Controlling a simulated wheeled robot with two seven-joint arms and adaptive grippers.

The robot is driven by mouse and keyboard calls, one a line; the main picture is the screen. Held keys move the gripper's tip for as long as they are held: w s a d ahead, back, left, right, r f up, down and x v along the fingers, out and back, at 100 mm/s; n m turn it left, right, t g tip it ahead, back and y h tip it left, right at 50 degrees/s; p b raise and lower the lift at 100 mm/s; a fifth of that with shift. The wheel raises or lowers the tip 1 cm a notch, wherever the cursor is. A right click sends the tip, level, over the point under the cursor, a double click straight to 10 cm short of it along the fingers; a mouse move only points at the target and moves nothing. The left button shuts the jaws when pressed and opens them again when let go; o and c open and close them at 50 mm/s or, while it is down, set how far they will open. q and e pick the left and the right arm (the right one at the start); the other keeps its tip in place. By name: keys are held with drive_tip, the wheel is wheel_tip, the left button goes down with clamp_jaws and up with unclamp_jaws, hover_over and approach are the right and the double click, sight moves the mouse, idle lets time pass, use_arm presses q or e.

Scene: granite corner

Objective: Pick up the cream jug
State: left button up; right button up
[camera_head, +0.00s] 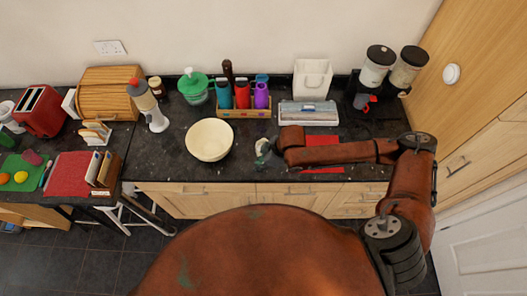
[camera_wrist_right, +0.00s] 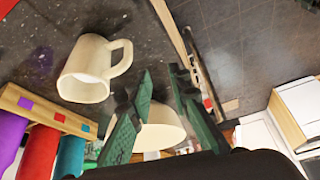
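The cream jug (camera_wrist_right: 92,68) shows in the right wrist view as a pale cup with a loop handle. It stands on the dark counter, to the left of my right gripper's fingers. My right gripper (camera_wrist_right: 162,76) is open, with bare counter between its green fingertips. In the head view the right gripper (camera_head: 264,153) is low over the counter, right of the cream bowl (camera_head: 209,139). A pale patch beside it there may be the jug, mostly hidden. The fingers are apart from the jug. My left gripper is not in view.
The bowl also shows behind the fingers in the wrist view (camera_wrist_right: 162,128). A wooden rack (camera_head: 243,113) of coloured bottles stands behind the gripper. A red mat (camera_head: 323,141) lies under my right forearm. The counter's front edge is close.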

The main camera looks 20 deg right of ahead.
drive_tip(key=w+d, duration=0.2)
drive_tip(key=d, duration=0.2)
drive_tip(key=shift+m+h, duration=0.3)
drive_tip(key=shift+h, duration=0.1)
drive_tip(key=p+x, duration=0.1)
drive_tip(key=x, duration=0.4)
drive_tip(key=shift+f+p, duration=0.35)
drive_tip(key=shift+f, duration=0.1)
drive_tip(key=shift+a+f, duration=0.2)
drive_tip(key=shift+f, duration=0.3)
drive_tip(key=shift+c, duration=0.7)
clamp_jaws()
drive_tip(key=shift+w, duration=0.1)
